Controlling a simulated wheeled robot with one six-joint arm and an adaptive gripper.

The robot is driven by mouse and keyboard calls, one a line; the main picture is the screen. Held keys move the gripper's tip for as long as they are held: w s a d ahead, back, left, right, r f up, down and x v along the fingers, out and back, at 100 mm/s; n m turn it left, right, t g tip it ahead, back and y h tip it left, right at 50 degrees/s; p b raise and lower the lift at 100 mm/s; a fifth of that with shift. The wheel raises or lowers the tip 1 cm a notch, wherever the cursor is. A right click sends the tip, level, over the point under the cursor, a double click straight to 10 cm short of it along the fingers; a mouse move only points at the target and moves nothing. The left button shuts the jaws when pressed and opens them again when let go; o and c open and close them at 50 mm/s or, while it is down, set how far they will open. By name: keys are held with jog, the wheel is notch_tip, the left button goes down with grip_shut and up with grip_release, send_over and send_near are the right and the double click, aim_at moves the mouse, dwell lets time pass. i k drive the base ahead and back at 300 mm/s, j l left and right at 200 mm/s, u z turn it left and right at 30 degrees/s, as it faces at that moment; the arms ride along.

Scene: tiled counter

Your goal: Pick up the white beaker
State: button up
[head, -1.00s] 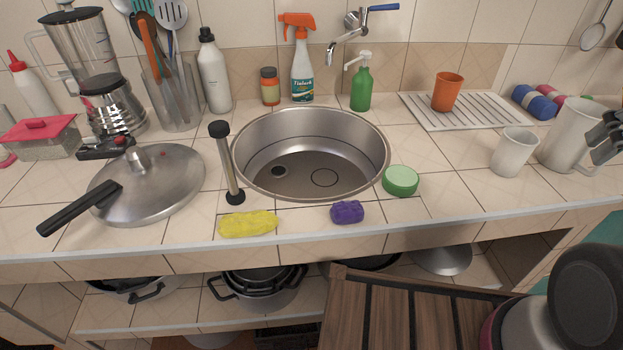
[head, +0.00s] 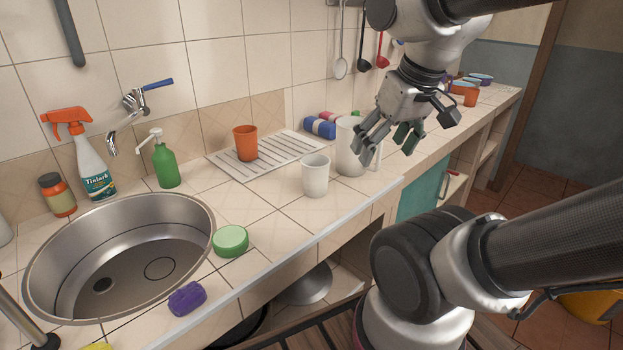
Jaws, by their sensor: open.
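A white beaker (head: 315,176) without a visible handle stands upright on the tiled counter, near its front edge. Behind it and to the right stands a taller white mug (head: 350,148) with a handle, partly covered by my fingers. My gripper (head: 387,153) is open and empty, with its fingers pointing down. It appears in front of and above the mug's right side, to the right of the white beaker. I cannot tell whether it touches the mug.
An orange cup (head: 245,143) stands on a white ribbed drainer (head: 285,152) behind the beaker. A green sponge (head: 231,240) and the steel sink (head: 60,232) lie to the left. Ladles (head: 341,66) hang behind. The counter just left of the beaker is clear.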

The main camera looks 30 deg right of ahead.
aim_at(315, 177)
jog(key=k+l, duration=0.25)
jog(key=k, duration=0.15)
jog(key=k+l, duration=0.3)
jog(key=k, duration=0.15)
